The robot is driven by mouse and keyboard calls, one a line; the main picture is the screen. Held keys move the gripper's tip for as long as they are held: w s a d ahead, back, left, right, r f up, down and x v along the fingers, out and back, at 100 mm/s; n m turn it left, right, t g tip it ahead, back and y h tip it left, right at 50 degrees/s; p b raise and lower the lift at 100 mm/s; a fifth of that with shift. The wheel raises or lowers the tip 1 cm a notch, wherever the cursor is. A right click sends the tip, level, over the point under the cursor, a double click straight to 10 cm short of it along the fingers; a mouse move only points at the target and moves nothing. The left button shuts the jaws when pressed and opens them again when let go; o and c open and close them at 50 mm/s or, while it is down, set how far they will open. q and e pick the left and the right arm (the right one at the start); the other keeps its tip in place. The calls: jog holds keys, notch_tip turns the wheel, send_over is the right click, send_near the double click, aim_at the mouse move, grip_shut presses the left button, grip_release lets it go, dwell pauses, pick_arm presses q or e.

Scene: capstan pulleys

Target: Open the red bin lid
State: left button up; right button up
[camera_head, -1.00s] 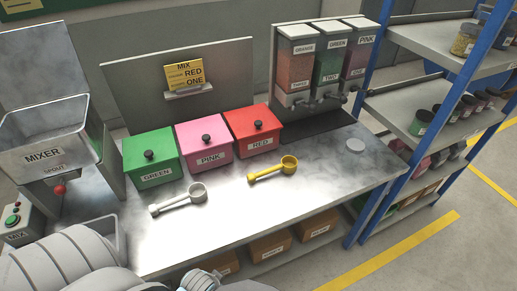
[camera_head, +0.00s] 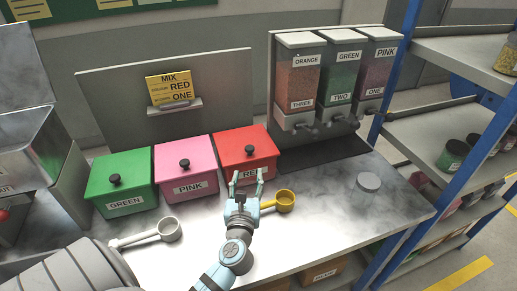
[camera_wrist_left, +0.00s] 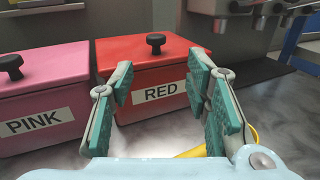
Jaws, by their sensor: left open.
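The red bin (camera_head: 240,167) stands on the metal bench at the right end of a row of three bins. Its lid (camera_head: 246,142) is shut and has a black knob (camera_head: 249,150) on top. In the left wrist view the red bin (camera_wrist_left: 144,77) is ahead, with its lid knob (camera_wrist_left: 156,41) above the fingers. My left gripper (camera_head: 246,178) is open and empty, in front of the red bin, and partly covers its RED label. Its teal fingers (camera_wrist_left: 165,95) are spread in the left wrist view. My right gripper is not in view.
The pink bin (camera_head: 185,180) and green bin (camera_head: 121,195) stand left of the red one. A yellow scoop (camera_head: 285,201) lies just beside my left gripper, and a grey scoop (camera_head: 168,230) lies further left. Dispensers (camera_head: 298,82) stand behind to the right.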

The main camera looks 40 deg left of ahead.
aim_at(250, 151)
pick_arm(q)
jog(key=x, duration=0.6)
jog(key=b+x, duration=0.1)
jog(key=x, duration=0.5)
jog(key=shift+w+a+r, duration=0.15)
jog(key=shift+a+r, duration=0.1)
jog(key=shift+w+a+r+b, duration=0.1)
jog(key=shift+w+a+b, duration=0.15)
jog(key=shift+w+b, duration=0.1)
jog(key=shift+s, duration=0.15)
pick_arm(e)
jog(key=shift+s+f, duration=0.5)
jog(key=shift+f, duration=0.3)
pick_arm(q)
jog(key=shift+c, duration=0.6)
grip_shut()
